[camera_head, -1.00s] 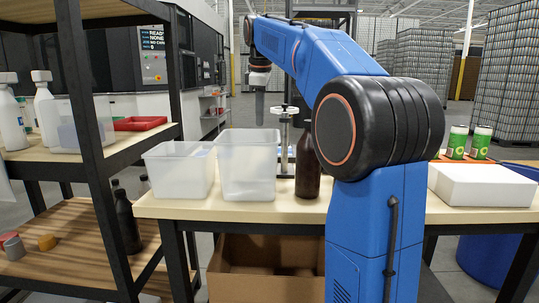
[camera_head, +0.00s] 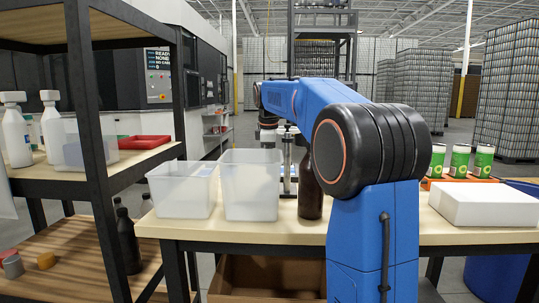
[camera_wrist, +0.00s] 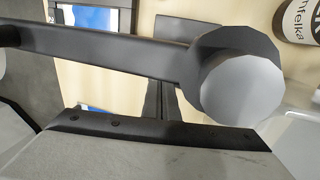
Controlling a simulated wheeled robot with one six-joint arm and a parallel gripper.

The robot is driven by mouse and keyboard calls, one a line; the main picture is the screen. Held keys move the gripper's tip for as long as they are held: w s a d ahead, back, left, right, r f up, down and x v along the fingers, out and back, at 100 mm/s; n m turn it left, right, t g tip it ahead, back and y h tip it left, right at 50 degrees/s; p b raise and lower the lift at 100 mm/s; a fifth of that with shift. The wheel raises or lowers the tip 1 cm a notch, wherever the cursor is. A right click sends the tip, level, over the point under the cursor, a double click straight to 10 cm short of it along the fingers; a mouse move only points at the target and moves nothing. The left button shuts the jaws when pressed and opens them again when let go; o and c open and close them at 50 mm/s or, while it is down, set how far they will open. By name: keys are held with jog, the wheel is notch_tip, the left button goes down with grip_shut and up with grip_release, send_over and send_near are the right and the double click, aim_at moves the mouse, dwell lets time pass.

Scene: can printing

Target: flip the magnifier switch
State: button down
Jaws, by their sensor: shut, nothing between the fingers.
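A metal stand with a pale top (camera_head: 288,158), which looks like the magnifier, stands on the table between a clear bin and a brown bottle. In the wrist view, a dark bar ending in a round grey-white knob (camera_wrist: 242,92) crosses close to the camera and seems part of that stand. I cannot make out a switch for certain. My gripper (camera_head: 267,138) points down just left of the stand, behind the bins, and is shut and empty. Its fingers (camera_wrist: 163,104) are partly covered by the bar in the wrist view. I cannot tell whether they touch the stand.
Two clear bins (camera_head: 184,190) (camera_head: 249,190) stand in front of my gripper. The brown bottle (camera_head: 310,190) is close right of the stand. A white box (camera_head: 484,204) and green cans (camera_head: 460,160) are at the right. A shelf rack (camera_head: 95,150) stands at the left.

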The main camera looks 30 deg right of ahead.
jog(key=shift+x, duration=1.5)
